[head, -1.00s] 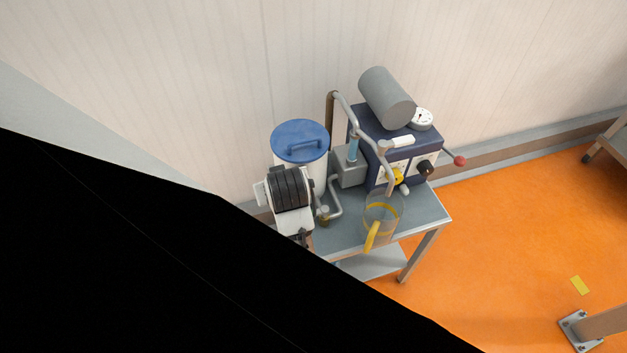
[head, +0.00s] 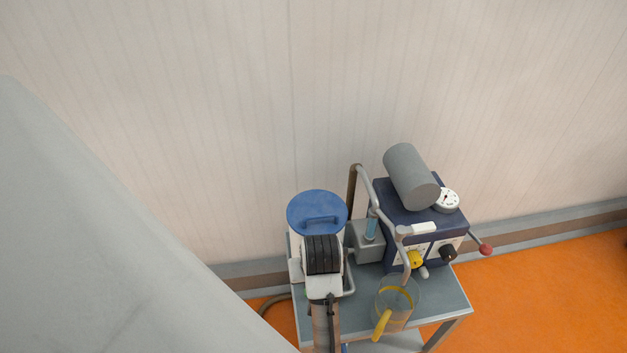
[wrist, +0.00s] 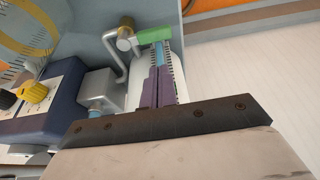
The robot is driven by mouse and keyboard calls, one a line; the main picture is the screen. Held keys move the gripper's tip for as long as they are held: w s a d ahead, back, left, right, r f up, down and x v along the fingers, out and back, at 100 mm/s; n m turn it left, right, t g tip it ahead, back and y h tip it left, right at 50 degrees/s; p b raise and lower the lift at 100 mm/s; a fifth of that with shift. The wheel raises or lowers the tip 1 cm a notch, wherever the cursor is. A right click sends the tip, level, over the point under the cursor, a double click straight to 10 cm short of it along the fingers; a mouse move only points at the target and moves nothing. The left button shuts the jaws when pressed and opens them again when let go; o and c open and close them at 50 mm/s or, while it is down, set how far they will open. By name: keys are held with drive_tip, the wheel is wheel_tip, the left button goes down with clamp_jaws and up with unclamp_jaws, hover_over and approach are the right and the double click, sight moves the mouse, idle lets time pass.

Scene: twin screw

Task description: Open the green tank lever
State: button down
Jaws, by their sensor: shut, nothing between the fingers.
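The green lever (wrist: 154,35) shows near the top of the wrist view, beside a brass-coloured valve (wrist: 126,42) on a pipe. It lies just beyond the tips of my gripper (wrist: 162,68), whose fingers are together and empty. I cannot tell whether the fingertips touch the lever. The white tank (wrist: 138,80) is behind the fingers. In the head view the tank shows its blue lid (head: 317,211). My black and white wrist stands in front of the tank there and hides the lever and my fingers.
A grey table (head: 447,299) carries a clear jug with a yellow handle (head: 397,300), bent pipework and a dark blue machine (head: 393,217). A red-knobbed lever (head: 485,249) juts from the machine's right side. The wall is close behind. Orange floor is clear at right.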

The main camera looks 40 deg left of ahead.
drive_tip(key=x, duration=0.9)
drive_tip(key=shift+w+f, duration=0.1)
drive_tip(key=shift+f, duration=0.05)
